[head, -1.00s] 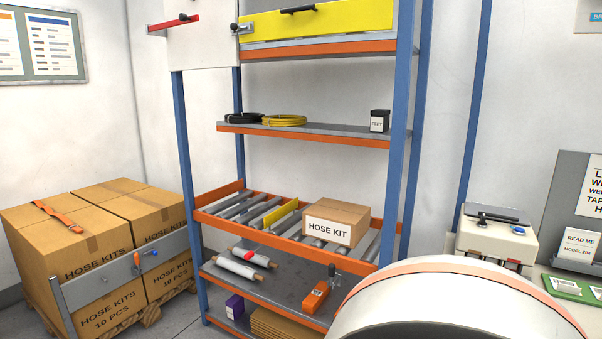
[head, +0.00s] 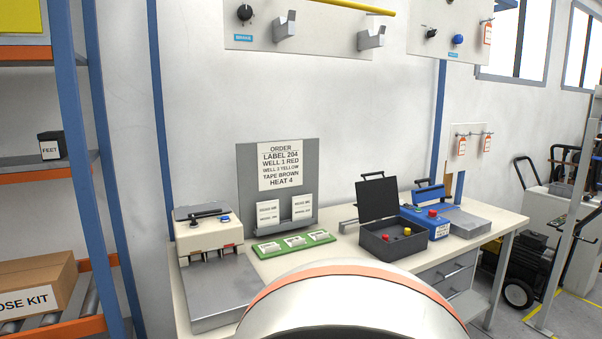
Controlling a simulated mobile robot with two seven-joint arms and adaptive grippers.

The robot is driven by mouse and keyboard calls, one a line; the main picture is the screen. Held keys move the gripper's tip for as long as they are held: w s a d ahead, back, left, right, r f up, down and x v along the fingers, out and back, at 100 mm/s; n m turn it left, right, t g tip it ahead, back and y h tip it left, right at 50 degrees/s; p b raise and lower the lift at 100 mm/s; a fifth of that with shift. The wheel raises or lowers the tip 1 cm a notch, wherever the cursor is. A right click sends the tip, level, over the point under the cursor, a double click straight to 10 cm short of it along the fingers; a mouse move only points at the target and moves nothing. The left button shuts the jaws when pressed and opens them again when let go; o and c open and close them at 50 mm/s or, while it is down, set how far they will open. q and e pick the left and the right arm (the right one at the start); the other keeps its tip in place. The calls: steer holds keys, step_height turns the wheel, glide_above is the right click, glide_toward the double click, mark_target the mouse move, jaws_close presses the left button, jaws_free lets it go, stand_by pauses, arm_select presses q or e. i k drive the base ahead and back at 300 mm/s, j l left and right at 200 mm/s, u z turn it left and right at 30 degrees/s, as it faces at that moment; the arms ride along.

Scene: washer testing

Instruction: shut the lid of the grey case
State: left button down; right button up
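The grey case (head: 393,243) stands on the workbench, right of the middle in the head view. Its dark lid (head: 377,199) is raised, standing nearly upright at the back. Inside the case I see small red and yellow round parts. Neither of my grippers shows in the head view, so nothing of mine is seen near the case. A large white rounded shape with an orange band covers the bottom middle of the view and hides part of the bench front.
The workbench (head: 355,257) also holds a white machine with a grey plate (head: 214,288), a green tray with cards (head: 293,243), an order board (head: 278,167) and a blue device (head: 426,221) close right of the case. A shelf rack (head: 75,150) stands at left.

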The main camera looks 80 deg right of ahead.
mark_target(378, 198)
steer(key=z, duration=1.6)
